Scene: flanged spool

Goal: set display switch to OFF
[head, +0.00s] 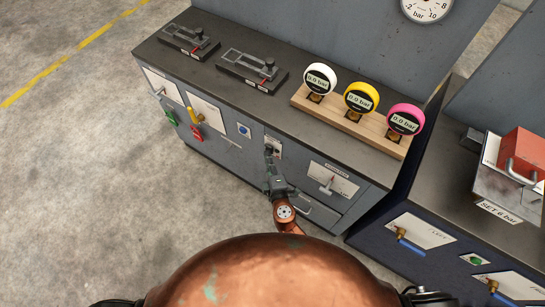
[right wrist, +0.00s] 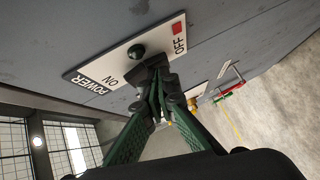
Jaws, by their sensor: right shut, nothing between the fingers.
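In the right wrist view, a white switch plate (right wrist: 92,78) reads POWER, with ON at its left end and OFF beside a red square at its right end. A dark round knob (right wrist: 137,52) stands out from it between the two words; whether it leans to ON or OFF I cannot tell. My right gripper (right wrist: 157,78) is shut and empty, its tips close below the knob; contact is unclear. In the head view, my right gripper (head: 269,152) is in front of the small plate (head: 277,146) on the cabinet front. My left gripper is not in view.
Three round gauges, white (head: 320,79), yellow (head: 362,98) and pink (head: 405,120), read 0.0 bar on a wooden block (head: 345,121). Right of my gripper is a plate with a lever (head: 334,181). Left are yellow (head: 197,116), green (head: 171,117) and red (head: 196,133) handles.

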